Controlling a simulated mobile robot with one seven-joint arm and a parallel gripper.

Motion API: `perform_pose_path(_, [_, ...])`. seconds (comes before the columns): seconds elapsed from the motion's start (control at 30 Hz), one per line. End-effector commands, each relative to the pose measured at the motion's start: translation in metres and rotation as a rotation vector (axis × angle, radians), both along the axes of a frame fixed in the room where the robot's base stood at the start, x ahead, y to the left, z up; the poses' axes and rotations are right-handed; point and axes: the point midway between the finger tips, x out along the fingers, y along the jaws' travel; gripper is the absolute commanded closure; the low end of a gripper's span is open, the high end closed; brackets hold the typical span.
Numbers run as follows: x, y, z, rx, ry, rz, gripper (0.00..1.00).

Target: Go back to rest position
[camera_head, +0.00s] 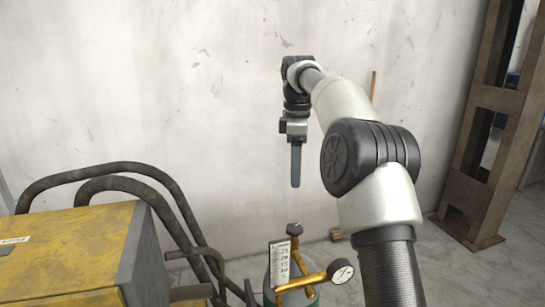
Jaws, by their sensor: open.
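My gripper (295,165) hangs from the end of my raised arm, pointing down, in the middle of the head view. It is seen edge-on, so one finger hides the other. It is open and nothing shows in it. It is in the air above a gas cylinder (296,232) with a brass regulator (302,282), a round gauge (341,271) and a marked plate (280,262). A visible gap lies between the fingertips and the top of the cylinder valve.
A yellow machine (65,255) with thick dark hoses (130,185) stands at the lower left. A rusty steel frame (490,130) stands at the right. A pale wall (180,90) is behind. Floor (450,270) is clear at the lower right.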

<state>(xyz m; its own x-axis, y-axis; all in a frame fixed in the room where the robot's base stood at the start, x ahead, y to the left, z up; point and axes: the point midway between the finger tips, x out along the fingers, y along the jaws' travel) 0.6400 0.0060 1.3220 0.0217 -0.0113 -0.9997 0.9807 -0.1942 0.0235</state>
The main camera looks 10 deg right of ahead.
Motion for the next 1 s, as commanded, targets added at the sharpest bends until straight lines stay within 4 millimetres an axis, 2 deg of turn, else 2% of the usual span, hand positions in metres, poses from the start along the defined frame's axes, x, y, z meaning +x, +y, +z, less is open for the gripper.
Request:
perform_pose_path(0.03, [-0.009,0.004,0.014,-0.008,-0.018,-0.027,0.42])
perform_pose_path(0.2, [-0.051,0.012,0.05,-0.024,-0.093,-0.19,0.42])
perform_pose_path(0.37, [-0.1,0.014,0.072,-0.016,-0.167,-0.369,0.42])
perform_pose_path(0.5, [-0.149,0.012,0.079,0.01,-0.228,-0.533,0.42])
perform_pose_path(0.63, [-0.196,0.008,0.077,0.051,-0.282,-0.693,0.42])
perform_pose_path(0.77, [-0.244,0.003,0.065,0.108,-0.328,-0.856,0.42])
perform_pose_path(0.9, [-0.294,-0.002,0.041,0.188,-0.368,-1.034,0.42])
perform_pose_path(1.0, [-0.325,-0.005,0.021,0.25,-0.387,-1.15,0.42])
